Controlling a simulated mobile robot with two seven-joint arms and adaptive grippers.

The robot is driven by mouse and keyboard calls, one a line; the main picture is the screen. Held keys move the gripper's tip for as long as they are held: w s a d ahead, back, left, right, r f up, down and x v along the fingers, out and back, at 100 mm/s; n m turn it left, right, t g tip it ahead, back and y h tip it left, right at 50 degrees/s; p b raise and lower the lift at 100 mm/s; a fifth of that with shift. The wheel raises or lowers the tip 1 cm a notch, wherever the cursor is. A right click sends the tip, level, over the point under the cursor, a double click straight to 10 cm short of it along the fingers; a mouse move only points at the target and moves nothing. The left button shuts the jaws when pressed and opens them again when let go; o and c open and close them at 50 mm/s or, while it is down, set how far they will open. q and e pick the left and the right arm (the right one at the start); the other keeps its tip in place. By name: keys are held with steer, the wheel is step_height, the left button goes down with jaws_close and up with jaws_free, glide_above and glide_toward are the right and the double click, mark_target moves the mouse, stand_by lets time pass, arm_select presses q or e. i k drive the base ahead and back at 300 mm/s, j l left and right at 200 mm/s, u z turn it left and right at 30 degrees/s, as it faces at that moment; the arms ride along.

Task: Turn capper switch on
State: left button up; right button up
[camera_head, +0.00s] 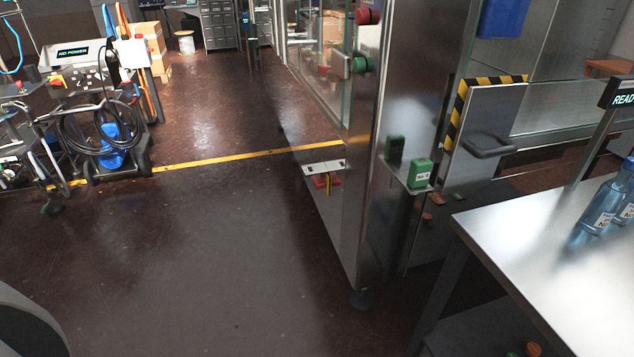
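No switch in view carries a readable capper label, so I cannot tell which is the capper switch. A red-and-yellow switch (327,182) sits low on the steel machine cabinet (342,228), under a pale label strip. Its setting is too small to read. Higher on the same machine are a red knob (367,16) and a green knob (361,64). A wheeled unit at the far left has a "NO POWER" display (73,52) and a small red-and-yellow control (56,80). Neither of my grippers shows in the head view.
A steel table (540,270) with blue bottles (606,208) fills the lower right. A green box (419,173) sits on a small ledge. A striped panel with a handle (488,146) stands behind. The dark floor at centre left is clear, crossed by a yellow line (240,155).

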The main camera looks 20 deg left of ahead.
mark_target(319, 180)
steer(key=i+j+z, duration=0.25)
steer(key=j, duration=0.2)
steer(key=i+j+z, duration=0.25)
steer(key=j, duration=0.25)
steer(key=j+z, duration=0.3)
steer(key=j, duration=0.15)
steer(key=j+z, duration=0.25)
steer(key=j, duration=0.3)
steer(key=i, duration=0.05)
